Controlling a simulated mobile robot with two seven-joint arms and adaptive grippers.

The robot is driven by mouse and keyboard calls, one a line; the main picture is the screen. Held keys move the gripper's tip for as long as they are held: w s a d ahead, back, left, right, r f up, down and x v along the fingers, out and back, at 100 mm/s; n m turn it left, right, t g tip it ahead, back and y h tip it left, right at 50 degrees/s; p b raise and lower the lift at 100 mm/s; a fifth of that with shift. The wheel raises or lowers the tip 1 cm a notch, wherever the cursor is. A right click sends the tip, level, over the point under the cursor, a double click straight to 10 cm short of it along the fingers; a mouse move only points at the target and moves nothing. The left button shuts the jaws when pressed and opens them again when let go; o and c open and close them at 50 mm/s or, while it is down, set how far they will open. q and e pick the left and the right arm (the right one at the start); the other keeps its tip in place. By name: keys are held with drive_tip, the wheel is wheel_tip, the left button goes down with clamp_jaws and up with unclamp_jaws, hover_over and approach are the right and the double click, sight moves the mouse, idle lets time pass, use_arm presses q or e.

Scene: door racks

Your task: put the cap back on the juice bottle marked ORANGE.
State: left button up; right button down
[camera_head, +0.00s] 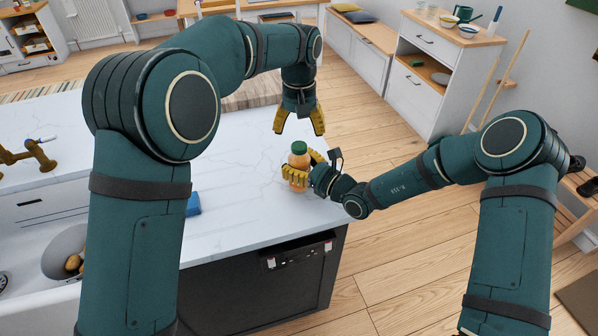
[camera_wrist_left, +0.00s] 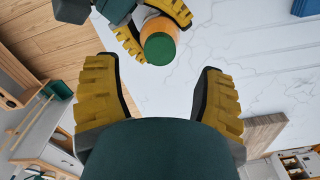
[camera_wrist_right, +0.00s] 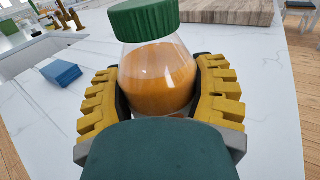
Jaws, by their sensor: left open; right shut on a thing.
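A clear bottle of orange juice (camera_wrist_right: 157,76) stands upright near the counter's right edge. A green cap (camera_head: 299,147) sits on its top; I cannot tell how tightly. The cap also shows in the right wrist view (camera_wrist_right: 143,17) and from above in the left wrist view (camera_wrist_left: 160,48). No ORANGE marking is readable. My right gripper (camera_head: 298,172) is shut around the bottle's body from the right, one finger on each side. My left gripper (camera_head: 298,127) is open and empty, pointing down, above and apart from the cap.
The white marble counter (camera_head: 245,205) is clear around the bottle. A blue sponge-like block (camera_head: 193,204) lies to the left. A sink (camera_head: 40,290) and brass tap (camera_head: 28,157) are at far left. A wooden board (camera_head: 252,94) lies at the counter's back.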

use_arm(q)
wheel_tip(320, 180, up, 7)
drive_tip(key=shift+f, duration=0.15)
use_arm(e)
unclamp_jaws()
drive_tip(key=v, duration=1.2)
idle(0.4)
drive_tip(key=shift+r, duration=0.1)
